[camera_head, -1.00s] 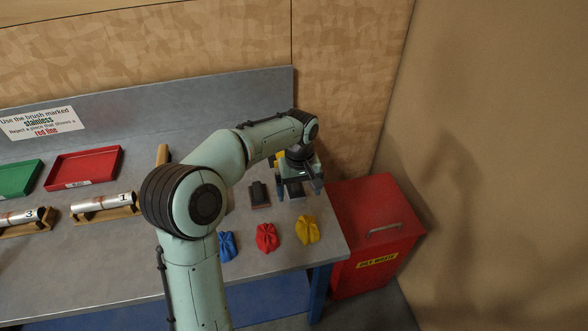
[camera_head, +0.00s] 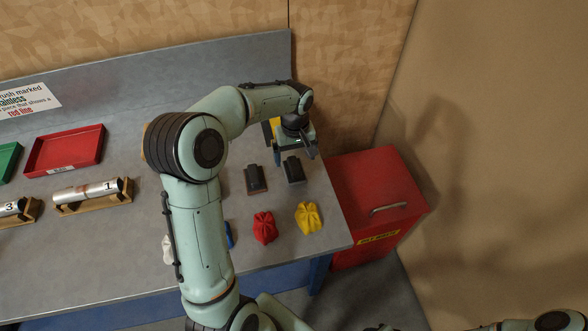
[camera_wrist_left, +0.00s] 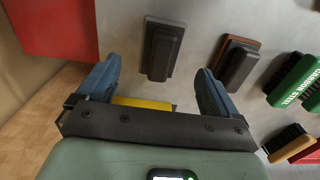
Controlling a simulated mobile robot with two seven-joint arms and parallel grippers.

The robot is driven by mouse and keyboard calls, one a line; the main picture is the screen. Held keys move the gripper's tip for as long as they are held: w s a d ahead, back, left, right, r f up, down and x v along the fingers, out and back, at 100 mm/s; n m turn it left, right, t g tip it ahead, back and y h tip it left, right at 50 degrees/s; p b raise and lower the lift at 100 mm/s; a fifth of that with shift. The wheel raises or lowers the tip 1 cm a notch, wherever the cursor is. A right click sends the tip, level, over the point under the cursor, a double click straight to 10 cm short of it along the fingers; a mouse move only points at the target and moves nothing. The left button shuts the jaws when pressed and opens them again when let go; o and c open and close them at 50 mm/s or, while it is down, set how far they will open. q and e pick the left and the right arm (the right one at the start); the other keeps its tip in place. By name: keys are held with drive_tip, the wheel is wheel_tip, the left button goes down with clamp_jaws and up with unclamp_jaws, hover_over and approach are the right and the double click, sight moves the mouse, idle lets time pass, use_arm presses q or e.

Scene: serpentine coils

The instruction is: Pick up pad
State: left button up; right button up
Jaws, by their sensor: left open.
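Two dark block-shaped pads lie side by side on the grey bench. The right one in the head view, all dark grey (camera_head: 294,171), also shows in the left wrist view (camera_wrist_left: 162,48). The other pad has a brown base (camera_head: 255,180) and shows to the right in the wrist view (camera_wrist_left: 237,62). I cannot tell which pad the task means. My left gripper (camera_head: 296,152) is open and empty, pointing down just behind the dark grey pad. In the wrist view the dark grey pad lies beyond the space between its fingertips (camera_wrist_left: 157,75). My right gripper is not in view.
A red lidded bin (camera_head: 375,200) stands beside the bench's right end. Red (camera_head: 265,226) and yellow (camera_head: 308,217) cloths lie at the front edge. A yellow object (camera_wrist_left: 142,103) is partly hidden behind my gripper.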

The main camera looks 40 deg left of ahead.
sight(294, 164)
use_arm(q)
drive_tip(key=shift+w+a+f+p, duration=0.1)
drive_tip(key=shift+f+p, duration=0.05)
drive_tip(key=shift+f, duration=1.45)
drive_tip(key=shift+a+f+p, duration=0.1)
drive_tip(key=shift+f+p, duration=0.05)
drive_tip(key=shift+f, duration=1.4)
drive_tip(key=c, duration=1.2)
